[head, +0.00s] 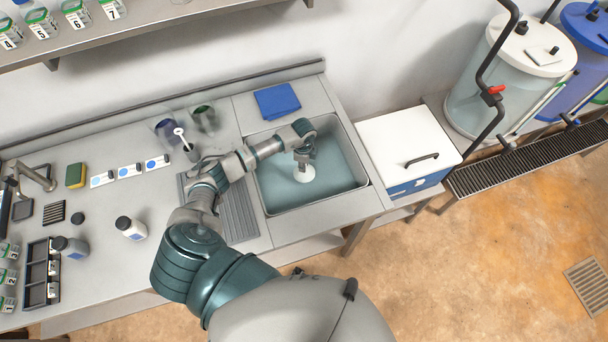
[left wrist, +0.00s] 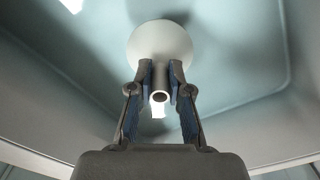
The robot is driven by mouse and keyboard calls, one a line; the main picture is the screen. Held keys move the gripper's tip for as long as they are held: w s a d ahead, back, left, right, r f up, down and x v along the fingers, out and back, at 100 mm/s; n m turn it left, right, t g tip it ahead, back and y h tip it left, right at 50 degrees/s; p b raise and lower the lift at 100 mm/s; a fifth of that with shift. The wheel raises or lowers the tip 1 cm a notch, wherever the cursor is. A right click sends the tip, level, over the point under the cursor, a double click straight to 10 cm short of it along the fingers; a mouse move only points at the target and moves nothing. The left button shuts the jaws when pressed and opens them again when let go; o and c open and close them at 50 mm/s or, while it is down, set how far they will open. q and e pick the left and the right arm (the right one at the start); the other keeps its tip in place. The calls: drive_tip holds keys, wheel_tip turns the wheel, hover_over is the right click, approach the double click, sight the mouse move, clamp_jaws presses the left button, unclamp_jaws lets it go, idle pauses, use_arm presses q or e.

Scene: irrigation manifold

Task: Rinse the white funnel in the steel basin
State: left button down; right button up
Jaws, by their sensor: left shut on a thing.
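The white funnel (head: 304,173) is inside the steel basin (head: 349,198), in the right part of the counter. My left gripper (head: 303,156) reaches over the basin from the left and is shut on the funnel's stem. In the left wrist view the funnel (left wrist: 160,45) has its wide cone away from me and its open stem end towards me, between the two fingers of the left gripper (left wrist: 161,85). The basin's pale blue inside (left wrist: 235,70) fills the background. I cannot tell whether the funnel touches water. My right gripper is not in view.
A blue folded cloth (head: 277,101) lies behind the basin. A white and blue cooler box (head: 408,138) stands right of it. A ribbed drainboard (head: 239,212) is to the left. Bottles, a sponge (head: 76,175) and glassware stand further left on the counter.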

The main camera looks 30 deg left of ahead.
use_arm(q)
wheel_tip(320, 180, up, 16)
drive_tip(key=p, duration=1.1)
drive_tip(key=shift+r, duration=0.1)
idle(2.0)
drive_tip(key=shift+r, duration=2)
wheel_tip(320, 180, up, 6)
